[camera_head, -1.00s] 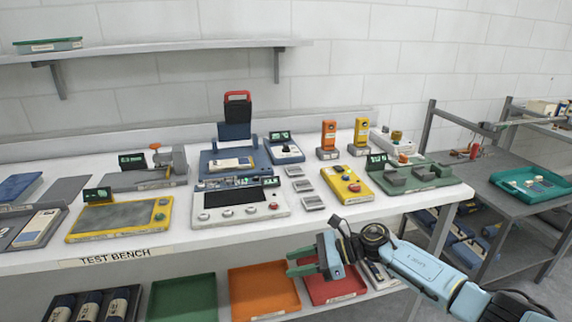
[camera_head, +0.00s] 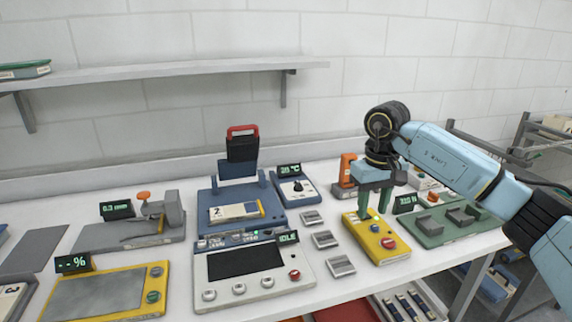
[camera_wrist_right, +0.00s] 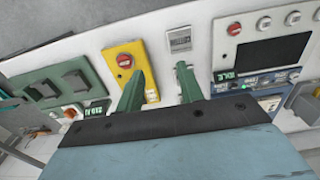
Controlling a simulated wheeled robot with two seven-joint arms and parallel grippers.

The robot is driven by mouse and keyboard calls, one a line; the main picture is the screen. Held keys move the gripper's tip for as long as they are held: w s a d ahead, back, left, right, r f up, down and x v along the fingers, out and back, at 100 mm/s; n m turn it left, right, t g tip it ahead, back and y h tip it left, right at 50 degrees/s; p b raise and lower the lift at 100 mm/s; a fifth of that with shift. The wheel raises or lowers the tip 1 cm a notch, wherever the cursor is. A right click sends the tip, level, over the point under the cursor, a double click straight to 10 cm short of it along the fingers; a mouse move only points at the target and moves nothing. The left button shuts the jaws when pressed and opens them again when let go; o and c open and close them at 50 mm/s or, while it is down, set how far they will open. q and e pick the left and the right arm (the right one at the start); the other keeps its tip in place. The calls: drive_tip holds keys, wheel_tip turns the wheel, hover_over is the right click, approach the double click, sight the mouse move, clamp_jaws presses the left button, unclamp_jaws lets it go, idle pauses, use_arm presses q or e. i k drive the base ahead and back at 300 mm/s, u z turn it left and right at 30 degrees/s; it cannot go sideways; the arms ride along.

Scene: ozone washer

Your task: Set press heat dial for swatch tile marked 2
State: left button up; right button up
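The blue press (camera_head: 219,222) stands on the bench with its dark plate and red handle raised. A swatch tile marked 2 (camera_head: 232,212) lies on its bed. Behind it to the right is a small blue unit with a dial (camera_head: 297,186) and a lit display reading in °C. My right gripper (camera_head: 375,205) points down over the yellow button box, right of the dial unit; its green fingers are apart and empty, as the right wrist view (camera_wrist_right: 160,82) also shows. My left gripper is out of view.
A white control panel (camera_head: 215,291) with an IDLE display stands before the press. Small grey metal blocks (camera_head: 325,239) lie between the panel and the yellow button box (camera_head: 383,249). A green fixture (camera_head: 440,226) stands at right, and an orange device (camera_head: 347,170) is behind.

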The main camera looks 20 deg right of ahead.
sight(298, 187)
drive_tip(key=i, duration=1.25)
